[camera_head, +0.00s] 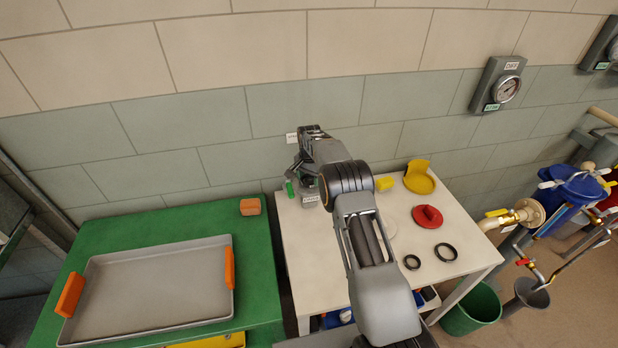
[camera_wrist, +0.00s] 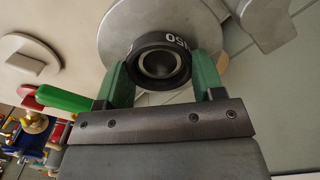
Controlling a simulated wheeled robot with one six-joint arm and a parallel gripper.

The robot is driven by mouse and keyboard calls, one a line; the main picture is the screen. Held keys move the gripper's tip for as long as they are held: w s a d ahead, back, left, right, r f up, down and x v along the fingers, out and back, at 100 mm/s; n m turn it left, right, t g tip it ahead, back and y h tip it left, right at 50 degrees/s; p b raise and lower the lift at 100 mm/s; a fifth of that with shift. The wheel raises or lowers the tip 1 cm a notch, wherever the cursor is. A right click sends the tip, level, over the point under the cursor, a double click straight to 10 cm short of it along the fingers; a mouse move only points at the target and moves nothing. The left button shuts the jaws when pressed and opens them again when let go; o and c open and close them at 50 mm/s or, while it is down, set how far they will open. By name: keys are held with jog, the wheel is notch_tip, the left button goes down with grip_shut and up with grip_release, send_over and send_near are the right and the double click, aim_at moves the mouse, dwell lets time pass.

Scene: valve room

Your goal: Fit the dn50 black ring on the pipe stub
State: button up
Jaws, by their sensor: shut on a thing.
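In the wrist view, my gripper (camera_wrist: 164,68) has its two green fingers closed on opposite sides of a black ring (camera_wrist: 152,42) with white "50" lettering. A round grey face shows inside the ring's opening, and a wide grey disc (camera_wrist: 128,14) lies behind it. I cannot tell whether the ring is around the pipe stub or only in front of it. In the head view, my arm hides most of the gripper, and the ring and stub cannot be made out. A small grey labelled block (camera_head: 311,199) is beside my wrist at the table's back left.
A green bench (camera_head: 120,228) with a grey tray (camera_head: 150,290) stands left. The tiled wall is close behind.

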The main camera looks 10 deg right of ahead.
jog(key=o, duration=1.1)
jog(key=shift+r, duration=0.15)
jog(key=shift+r+p, duration=1.9)
jog(key=shift+r, duration=1.5)
